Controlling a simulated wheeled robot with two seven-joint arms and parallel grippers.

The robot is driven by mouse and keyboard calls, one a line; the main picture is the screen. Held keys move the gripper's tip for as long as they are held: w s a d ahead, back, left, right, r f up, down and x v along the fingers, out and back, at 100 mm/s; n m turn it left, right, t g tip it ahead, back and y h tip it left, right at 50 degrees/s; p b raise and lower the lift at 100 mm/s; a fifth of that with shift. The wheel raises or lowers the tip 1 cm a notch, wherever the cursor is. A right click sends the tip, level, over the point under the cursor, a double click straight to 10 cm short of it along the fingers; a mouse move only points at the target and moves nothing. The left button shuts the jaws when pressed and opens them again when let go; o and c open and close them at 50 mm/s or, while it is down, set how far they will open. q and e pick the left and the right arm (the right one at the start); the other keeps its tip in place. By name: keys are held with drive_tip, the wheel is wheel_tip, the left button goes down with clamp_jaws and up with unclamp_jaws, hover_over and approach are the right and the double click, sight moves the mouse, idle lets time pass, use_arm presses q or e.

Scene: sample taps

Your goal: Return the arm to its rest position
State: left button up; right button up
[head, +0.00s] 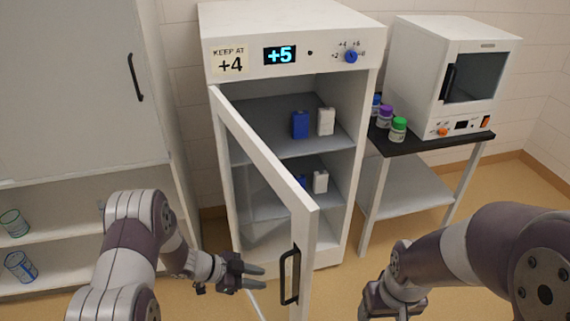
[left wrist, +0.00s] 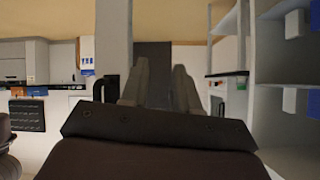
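My left gripper (head: 262,276) is open and empty, low in front of the fridge, just left of the door handle (head: 290,277) in the picture and apart from it. Its two separated fingers (left wrist: 160,85) also show in the left wrist view with nothing between them. My right gripper (head: 392,302) is at the bottom right, pointing down; its fingertips are not clear. The white fridge (head: 365,110) stands in the middle with its door (head: 262,150) swung open toward me. Its display (head: 280,55) reads +5, beside a label (head: 230,61) reading "KEEP AT +4" and a blue dial (head: 351,56).
Blue (head: 300,125) and white boxes (head: 326,121) stand on the fridge shelves. A side table (head: 420,144) at right holds a white oven-like device (head: 440,70) and several capped jars (head: 398,130). A cabinet (head: 80,80) with jars on shelves is at left.

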use_arm(q)
drive_tip(key=w+a+r+n+t+y, duration=0.2)
drive_tip(key=a+n+t+y, duration=0.1)
drive_tip(key=a+n+y, duration=0.5)
drive_tip(key=s+a+r+n+g+y, duration=0.2)
drive_tip(key=s+a+r+n, duration=0.1)
drive_tip(key=s+a, duration=0.3)
drive_tip(key=s+d+r+n+g, duration=0.1)
drive_tip(key=s+r+n, duration=0.2)
drive_tip(key=s+r, duration=0.2)
drive_tip(key=s+d+r+n+g, duration=0.1)
drive_tip(key=s+d+r+n, duration=0.1)
drive_tip(key=s+r, duration=0.4)
drive_tip(key=s+n, duration=0.1)
drive_tip(key=s, duration=0.2)
drive_tip(key=shift+d+r, duration=0.3)
drive_tip(key=shift+s, duration=0.1)
